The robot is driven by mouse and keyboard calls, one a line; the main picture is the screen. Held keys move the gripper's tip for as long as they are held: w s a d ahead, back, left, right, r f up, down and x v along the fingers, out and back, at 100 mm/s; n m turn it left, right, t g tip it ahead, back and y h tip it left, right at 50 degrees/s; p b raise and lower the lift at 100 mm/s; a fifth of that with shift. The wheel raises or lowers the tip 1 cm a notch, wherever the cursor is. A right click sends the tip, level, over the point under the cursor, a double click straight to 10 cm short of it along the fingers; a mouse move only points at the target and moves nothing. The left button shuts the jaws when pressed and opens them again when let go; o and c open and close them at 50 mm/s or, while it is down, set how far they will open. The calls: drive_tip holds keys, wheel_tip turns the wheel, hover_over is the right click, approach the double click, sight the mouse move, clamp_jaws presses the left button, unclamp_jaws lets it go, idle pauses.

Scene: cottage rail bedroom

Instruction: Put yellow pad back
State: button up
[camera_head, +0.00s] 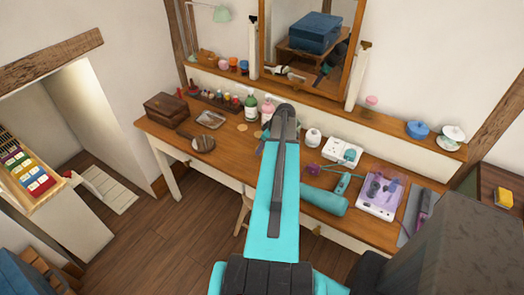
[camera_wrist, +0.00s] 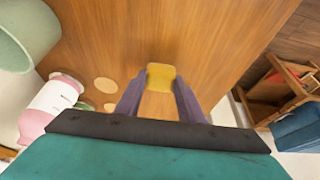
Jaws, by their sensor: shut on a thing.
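A yellow pad (camera_wrist: 160,76) shows between the fingertips of my gripper (camera_wrist: 160,92) in the wrist view. The gripper is shut on it, above the wooden desk top (camera_wrist: 215,40). The gap between pad and desk cannot be judged. In the head view my arm covers the gripper and the pad. Round tan pads (camera_wrist: 104,86) lie flat on the desk left of the gripper in the wrist view. One round tan pad (camera_head: 241,127) also shows in the head view.
A pink and white bottle (camera_wrist: 46,108) stands near the gripper's left side. A yellow block (camera_head: 503,197) sits at the far right.

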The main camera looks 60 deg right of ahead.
drive_tip(key=shift+w+f, duration=0.1)
drive_tip(key=shift+f, duration=0.8)
drive_tip(key=shift+f, duration=0.2)
drive_tip(key=o, duration=0.9)
drive_tip(key=shift+r, duration=0.1)
drive_tip(key=shift+o, duration=0.2)
drive_tip(key=shift+r, duration=0.2)
drive_tip(key=b+v, duration=0.4)
drive_tip(key=v, duration=0.7)
drive_tip(key=shift+s+r+b, duration=0.25)
drive_tip(key=shift+r+b, duration=0.05)
drive_tip(key=shift+r, duration=0.05)
